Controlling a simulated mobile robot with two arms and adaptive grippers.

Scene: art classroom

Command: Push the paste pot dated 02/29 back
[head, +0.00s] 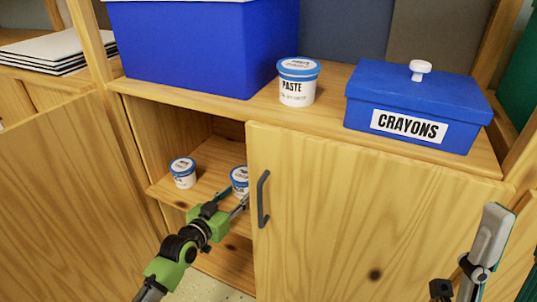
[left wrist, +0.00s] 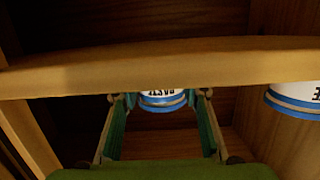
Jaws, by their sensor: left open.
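Two paste pots with white bodies and blue lids stand on the shelf inside the open cupboard: a left pot (head: 183,173) and a right pot (head: 239,179) near the door edge. A third paste pot (head: 298,82) stands on the cupboard top. I cannot read a date on any of them. My left gripper (head: 236,197) is open at the right shelf pot. In the left wrist view, which looks upside down, its fingers (left wrist: 166,97) lie on either side of that pot (left wrist: 163,100); contact is unclear. The other shelf pot (left wrist: 298,97) is at the right.
The shelf's front edge (left wrist: 150,70) crosses the left wrist view. A closed door (head: 350,215) with a dark handle (head: 263,198) stands right of my left gripper. A blue bin (head: 195,45) and a crayons box (head: 420,100) stand on top. Part of my right arm shows lower right.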

